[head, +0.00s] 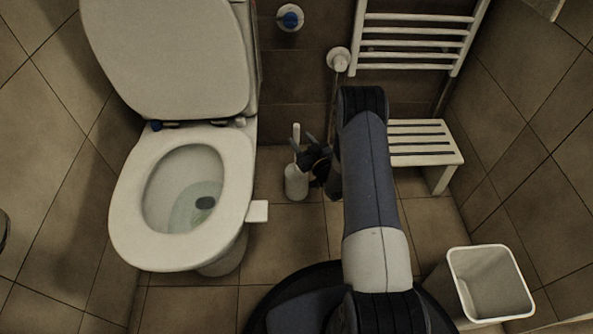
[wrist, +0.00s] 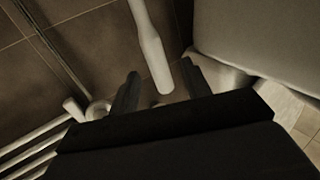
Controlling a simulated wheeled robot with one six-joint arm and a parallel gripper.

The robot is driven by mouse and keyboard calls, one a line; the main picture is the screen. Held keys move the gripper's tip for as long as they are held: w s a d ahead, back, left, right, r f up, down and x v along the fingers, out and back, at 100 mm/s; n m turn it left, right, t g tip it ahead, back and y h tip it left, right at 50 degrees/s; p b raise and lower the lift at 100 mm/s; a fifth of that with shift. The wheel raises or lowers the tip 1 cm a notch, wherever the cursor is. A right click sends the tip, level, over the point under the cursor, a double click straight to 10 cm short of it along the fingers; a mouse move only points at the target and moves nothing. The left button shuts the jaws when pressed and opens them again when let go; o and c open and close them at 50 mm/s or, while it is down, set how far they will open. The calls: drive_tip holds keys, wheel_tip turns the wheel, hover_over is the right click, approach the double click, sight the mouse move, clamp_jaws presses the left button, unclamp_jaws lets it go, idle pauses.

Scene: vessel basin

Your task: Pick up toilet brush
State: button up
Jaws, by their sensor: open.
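The white toilet brush (head: 296,132) stands upright in its white holder (head: 296,184) on the floor, to the right of the toilet. My gripper (head: 303,148) is at the handle, just above the holder, with its dark fingers apart. In the wrist view the white handle (wrist: 149,42) runs down between the two open fingertips of my gripper (wrist: 160,80). The fingers do not appear closed on it. I cannot tell whether either finger touches the handle. Part of the handle is hidden by the gripper in the head view.
The toilet (head: 122,215) stands close on the left, its lid up. A slatted white stool (head: 425,150) is on the right under a towel rack (head: 410,45). A white bin (head: 490,283) stands at front right. Tiled walls close in on both sides.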

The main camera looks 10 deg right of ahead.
sight(298, 136)
drive_tip(key=x, duration=0.1)
drive_tip(key=b+x, duration=0.1)
drive_tip(key=x, duration=0.2)
drive_tip(key=shift+w+f+b, duration=0.15)
drive_tip(key=shift+f+b, duration=0.1)
drive_tip(key=shift+b, duration=0.1)
drive_tip(key=shift+c, duration=0.3)
clamp_jaws()
drive_tip(key=shift+r, duration=0.1)
